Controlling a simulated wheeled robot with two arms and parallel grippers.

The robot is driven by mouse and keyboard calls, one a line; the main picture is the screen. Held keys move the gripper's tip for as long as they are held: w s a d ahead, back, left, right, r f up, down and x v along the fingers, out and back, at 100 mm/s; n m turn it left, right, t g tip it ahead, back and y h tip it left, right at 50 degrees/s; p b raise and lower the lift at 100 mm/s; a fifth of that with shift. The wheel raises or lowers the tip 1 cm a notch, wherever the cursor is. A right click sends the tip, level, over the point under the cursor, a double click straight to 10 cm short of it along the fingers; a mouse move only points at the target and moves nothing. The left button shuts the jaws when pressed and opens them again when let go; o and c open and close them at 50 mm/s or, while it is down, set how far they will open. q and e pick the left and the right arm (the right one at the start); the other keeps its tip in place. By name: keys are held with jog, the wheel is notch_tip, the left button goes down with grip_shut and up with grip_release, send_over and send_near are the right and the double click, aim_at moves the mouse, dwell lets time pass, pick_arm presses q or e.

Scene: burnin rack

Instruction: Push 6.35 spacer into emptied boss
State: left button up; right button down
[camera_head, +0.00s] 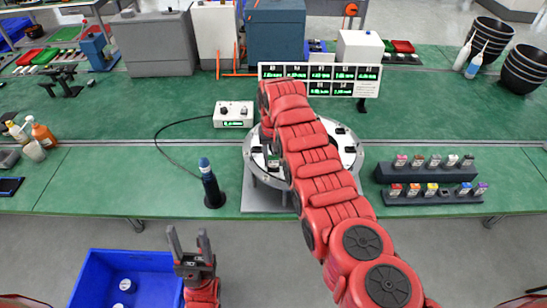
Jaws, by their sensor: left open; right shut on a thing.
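A round pale plate (349,150) with several dark and white fittings on its top stands on the bench's front middle. My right arm reaches across it, and its wrist covers part of the plate. My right gripper (270,152) is mostly hidden under the wrist at the plate's left part. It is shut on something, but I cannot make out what. The 6.35 spacer and the emptied boss cannot be told apart here. My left gripper (188,240) is open and empty, fingers up, in front of the bench at the right edge of the blue bin (88,262).
A dark blue-topped tool (211,186) stands left of the plate, near a cabled control box (233,114). Dark racks with several coloured-top pieces (430,196) stand right. A digital display board (367,72) is behind. The bench between tool and bottles (43,134) is mostly clear.

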aim_at(273, 155)
jog(key=shift+f, duration=0.4)
jog(key=shift+c, duration=1.8)
grip_release()
notch_tip(273, 155, up, 9)
jog(key=b, duration=0.4)
jog(key=shift+r, duration=0.1)
notch_tip(273, 155, up, 8)
jog(key=p, duration=0.6)
jog(key=shift+r+p, duration=0.15)
jog(key=shift+p, duration=0.25)
